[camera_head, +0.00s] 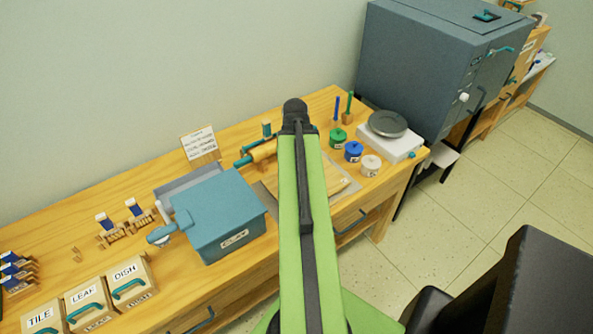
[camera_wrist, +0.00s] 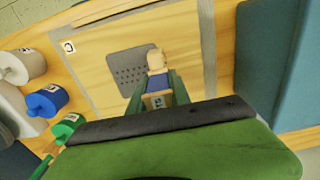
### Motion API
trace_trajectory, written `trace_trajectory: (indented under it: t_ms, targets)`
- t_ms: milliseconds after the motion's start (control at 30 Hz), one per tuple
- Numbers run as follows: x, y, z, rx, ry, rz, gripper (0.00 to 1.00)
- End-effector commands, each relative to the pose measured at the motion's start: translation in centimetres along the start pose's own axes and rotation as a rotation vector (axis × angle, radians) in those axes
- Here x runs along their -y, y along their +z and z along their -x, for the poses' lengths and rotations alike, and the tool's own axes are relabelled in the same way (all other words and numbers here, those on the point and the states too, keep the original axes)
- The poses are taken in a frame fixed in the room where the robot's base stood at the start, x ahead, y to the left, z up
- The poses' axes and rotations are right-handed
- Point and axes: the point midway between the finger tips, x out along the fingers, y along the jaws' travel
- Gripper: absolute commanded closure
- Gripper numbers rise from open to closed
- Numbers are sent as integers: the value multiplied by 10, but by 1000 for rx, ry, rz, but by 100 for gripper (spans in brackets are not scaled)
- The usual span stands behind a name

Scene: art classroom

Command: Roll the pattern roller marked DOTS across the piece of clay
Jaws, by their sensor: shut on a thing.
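In the wrist view, my gripper (camera_wrist: 158,97) is shut on a pattern roller (camera_wrist: 160,83) with a blue part, a pale wooden end and a small label that I cannot read. The roller is over or at the right edge of a grey piece of clay (camera_wrist: 128,65); I cannot tell whether they touch. Rows of small dot marks show on the clay. The clay lies on a light wooden board (camera_wrist: 100,45). In the head view, my arm hides the gripper, roller and clay, and part of the board (camera_head: 340,186) shows to its right.
A teal CLAY bin (camera_head: 225,215) stands left of the board. A rolling pin (camera_head: 258,153) lies behind it. Green (camera_head: 338,138), blue (camera_head: 354,151) and white (camera_head: 371,165) jars and a scale (camera_head: 390,140) stand at right. Two other rollers (camera_head: 105,220) (camera_head: 135,208) stand at left.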

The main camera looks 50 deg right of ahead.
Motion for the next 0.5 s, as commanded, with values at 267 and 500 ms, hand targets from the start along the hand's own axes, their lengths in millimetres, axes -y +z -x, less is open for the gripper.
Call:
trace_trajectory:
  t_ms: [267,500]
  targets:
    - [0,1,7,4,-1,0,100]
    - [0,1,37,3,-1,0,100]
